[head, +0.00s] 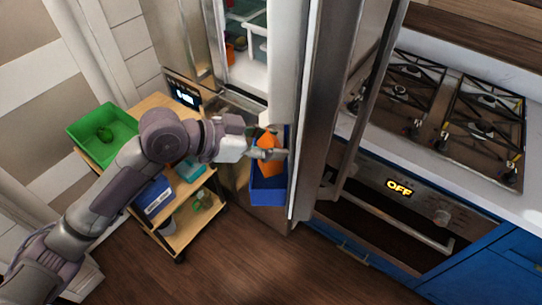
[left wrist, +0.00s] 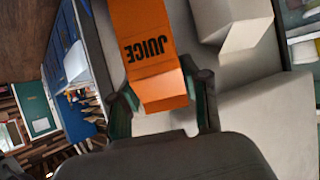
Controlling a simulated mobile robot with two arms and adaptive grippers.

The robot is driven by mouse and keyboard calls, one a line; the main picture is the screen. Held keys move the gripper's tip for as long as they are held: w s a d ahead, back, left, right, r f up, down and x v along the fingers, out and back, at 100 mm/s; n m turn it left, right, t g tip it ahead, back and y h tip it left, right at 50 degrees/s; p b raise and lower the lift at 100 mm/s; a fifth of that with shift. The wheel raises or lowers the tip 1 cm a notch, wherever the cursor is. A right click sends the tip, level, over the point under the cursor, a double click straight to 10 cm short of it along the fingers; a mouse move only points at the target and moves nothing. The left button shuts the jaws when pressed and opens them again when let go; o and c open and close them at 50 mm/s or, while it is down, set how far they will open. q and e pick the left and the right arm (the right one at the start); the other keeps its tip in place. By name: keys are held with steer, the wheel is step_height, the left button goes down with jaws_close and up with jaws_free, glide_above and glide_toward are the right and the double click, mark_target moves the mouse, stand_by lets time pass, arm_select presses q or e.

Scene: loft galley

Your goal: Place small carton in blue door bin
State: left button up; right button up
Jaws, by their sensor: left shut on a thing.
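The small carton (head: 265,167) is orange. In the left wrist view the carton (left wrist: 150,50) shows the word JUICE, upside down in the picture. My left gripper (head: 271,154) is shut on it, with a finger on either side in the left wrist view (left wrist: 163,98). The blue door bin (head: 268,192) is on the inner side of the open fridge door. The carton appears over the bin's opening in the head view; I cannot tell whether its lower end touches the bin. My right gripper is not in view.
The open fridge door (head: 318,110) stands close to the right of my gripper. The fridge interior (head: 247,70) holds white shelving. A wooden trolley (head: 185,230) with a green crate (head: 82,127) stands to the left. A stove and oven (head: 400,190) are at the right.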

mark_target(261, 165)
arm_select(q)
step_height(261, 165, down, 2)
steer(key=shift+f, duration=0.2)
steer(key=shift+a+f+p, duration=0.15)
steer(key=shift+f+p, duration=0.2)
steer(key=shift+f, duration=0.3)
steer(key=f, duration=0.1)
steer(key=f+p, duration=0.1)
steer(key=shift+d+f+p, duration=0.25)
steer(key=shift+f+p, duration=0.05)
steer(key=shift+f, duration=0.35)
steer(key=shift+f, duration=0.1)
steer(key=o, duration=1.3)
